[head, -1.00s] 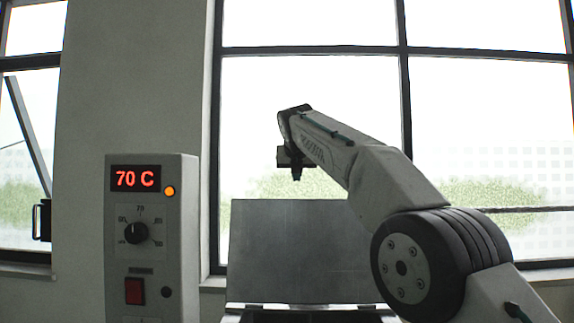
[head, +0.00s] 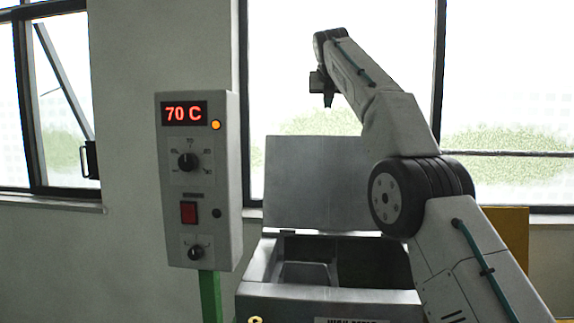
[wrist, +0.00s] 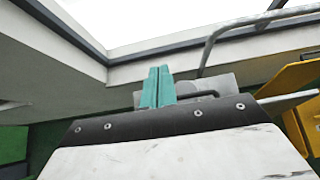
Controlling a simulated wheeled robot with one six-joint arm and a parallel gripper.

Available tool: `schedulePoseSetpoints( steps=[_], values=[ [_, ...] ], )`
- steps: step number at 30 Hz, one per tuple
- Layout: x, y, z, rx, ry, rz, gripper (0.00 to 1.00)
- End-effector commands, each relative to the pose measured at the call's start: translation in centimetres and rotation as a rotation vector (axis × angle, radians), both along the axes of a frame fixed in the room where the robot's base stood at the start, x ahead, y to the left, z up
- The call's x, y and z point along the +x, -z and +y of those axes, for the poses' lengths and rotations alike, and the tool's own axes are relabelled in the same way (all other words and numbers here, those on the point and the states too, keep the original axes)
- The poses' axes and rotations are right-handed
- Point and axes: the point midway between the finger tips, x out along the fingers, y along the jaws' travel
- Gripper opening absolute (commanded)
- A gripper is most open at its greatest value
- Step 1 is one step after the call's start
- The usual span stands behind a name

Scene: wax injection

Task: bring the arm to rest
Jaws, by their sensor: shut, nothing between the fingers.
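My gripper (head: 328,101) is raised in front of the window in the head view, above the open lid of the metal wax machine. It points down and looks small and dark there. In the wrist view its two teal fingers (wrist: 158,88) lie side by side, shut, with nothing between them. My arm rises from the lower right of the head view and bends at the large dark joint.
The wax machine (head: 258,290) stands open below my arm, its lid (head: 312,185) upright. A control box (head: 228,180) reading 70 C stands at left on a green post (head: 210,298). A yellow panel (head: 514,235) is behind my arm. A grey tube (wrist: 215,40) curves beyond the fingers.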

Motion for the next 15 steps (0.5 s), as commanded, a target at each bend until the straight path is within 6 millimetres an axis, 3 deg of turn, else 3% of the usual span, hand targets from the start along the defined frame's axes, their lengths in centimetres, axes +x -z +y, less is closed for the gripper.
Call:
schedulePoseSetpoints(
  steps=[4, 7, 11, 15],
  values=[
    [-1.6, -0.6, -0.6, 0.097, 0.072, 0.015, 0.0],
    [-4.2, -0.8, -1.4, 0.245, 0.191, 0.04, 0.0],
    [-9.0, -0.1, -2.7, 0.471, 0.401, 0.079, 0.0],
    [-15.2, 1.9, -4.1, 0.7, 0.655, 0.116, 0.0]
  ],
)
